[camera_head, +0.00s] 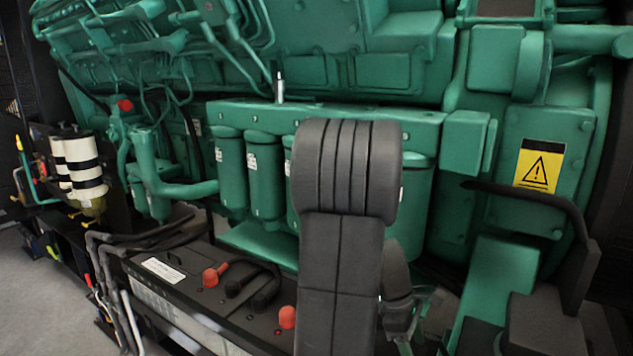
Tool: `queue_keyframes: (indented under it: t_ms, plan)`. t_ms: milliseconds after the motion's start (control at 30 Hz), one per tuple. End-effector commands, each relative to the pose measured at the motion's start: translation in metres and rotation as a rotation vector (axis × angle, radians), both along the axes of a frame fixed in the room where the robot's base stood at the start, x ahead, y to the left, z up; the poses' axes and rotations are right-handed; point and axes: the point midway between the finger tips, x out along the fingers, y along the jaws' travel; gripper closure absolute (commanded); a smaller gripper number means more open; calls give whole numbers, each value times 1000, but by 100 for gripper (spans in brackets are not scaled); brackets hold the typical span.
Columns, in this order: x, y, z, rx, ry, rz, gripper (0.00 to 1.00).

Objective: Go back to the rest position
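My dark grey arm (345,230) stands upright in the middle of the head view, in front of the green engine (370,70). A jointed grey part at its lower right looks like my gripper (422,315). It is small, partly hidden by my arm link and dark against the clutter. I cannot make out its fingers or whether it holds anything.
Green filter canisters (265,175) hang behind my arm. Below them is a battery (205,290) with red terminal caps (287,317) and black cables. A yellow warning label (539,165) is on the right. Black-and-white cylinders (80,165) stand left. Grey floor (35,300) shows lower left.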

Motion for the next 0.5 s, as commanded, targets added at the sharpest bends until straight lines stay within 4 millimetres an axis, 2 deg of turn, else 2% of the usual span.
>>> queue_keyframes:
  t_ms: [33, 300, 400, 500]
  plan:
    - [-3, -4, -12, 1, 4, -3, 43]
    - [-14, -21, -63, 3, 4, -3, 43]
    - [-15, -25, -68, 2, 3, -88, 43]
    - [-13, -25, -64, 1, -1, -217, 43]
